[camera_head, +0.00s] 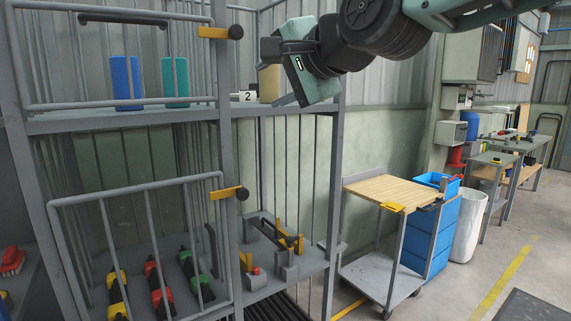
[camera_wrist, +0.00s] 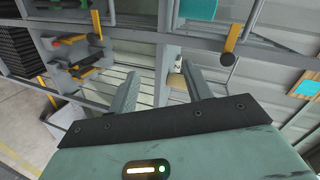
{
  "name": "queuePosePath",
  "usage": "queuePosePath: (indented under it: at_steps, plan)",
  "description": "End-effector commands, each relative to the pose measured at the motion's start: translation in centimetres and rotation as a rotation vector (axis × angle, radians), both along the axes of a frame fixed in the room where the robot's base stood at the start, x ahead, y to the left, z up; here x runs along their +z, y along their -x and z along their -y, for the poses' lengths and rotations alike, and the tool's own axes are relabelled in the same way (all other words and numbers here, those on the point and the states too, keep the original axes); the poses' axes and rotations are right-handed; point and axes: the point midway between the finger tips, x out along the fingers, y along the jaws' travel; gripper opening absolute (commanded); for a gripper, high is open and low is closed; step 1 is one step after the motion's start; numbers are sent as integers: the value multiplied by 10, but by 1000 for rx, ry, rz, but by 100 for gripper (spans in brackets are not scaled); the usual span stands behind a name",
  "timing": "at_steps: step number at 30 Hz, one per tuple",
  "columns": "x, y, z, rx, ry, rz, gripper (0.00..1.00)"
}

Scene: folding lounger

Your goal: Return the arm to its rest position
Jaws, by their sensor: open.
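My gripper (camera_head: 279,74) is at the top centre of the head view, in front of the upper shelf's right bay. In the wrist view its two fingers (camera_wrist: 160,82) stand wide apart, and I see nothing held between them. A tan object (camera_head: 269,82) stands on the upper shelf behind the gripper, partly hidden by it. My arm comes in from the top right of the head view, bent and raised.
The grey barred rack (camera_head: 226,190) fills the left, with yellow latches (camera_head: 213,32), blue (camera_head: 124,80) and teal (camera_head: 175,80) containers above and coloured items below. A wood-topped cart (camera_head: 385,189) and blue crates (camera_head: 440,235) stand to the right. Floor beyond is open.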

Motion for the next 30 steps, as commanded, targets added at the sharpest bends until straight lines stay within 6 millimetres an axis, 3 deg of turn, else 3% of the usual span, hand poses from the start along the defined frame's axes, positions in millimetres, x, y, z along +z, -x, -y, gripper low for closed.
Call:
queuePosePath:
  at_steps: [1, 6, 12, 15, 18, 22, 25, 30]
  plan:
    - [-36, 14, 3, 41, 119, -30, 50]
    - [-146, 73, 21, 245, 507, -113, 50]
    - [-252, 161, 68, 574, 904, -210, 50]
    - [-291, 206, 98, 756, 1058, -253, 50]
    - [-318, 243, 125, 917, 1166, -292, 50]
    - [-336, 274, 149, 1059, 1244, -321, 50]
    - [-342, 284, 158, 1111, 1267, -330, 50]
    - [-342, 285, 158, 1116, 1269, -331, 50]
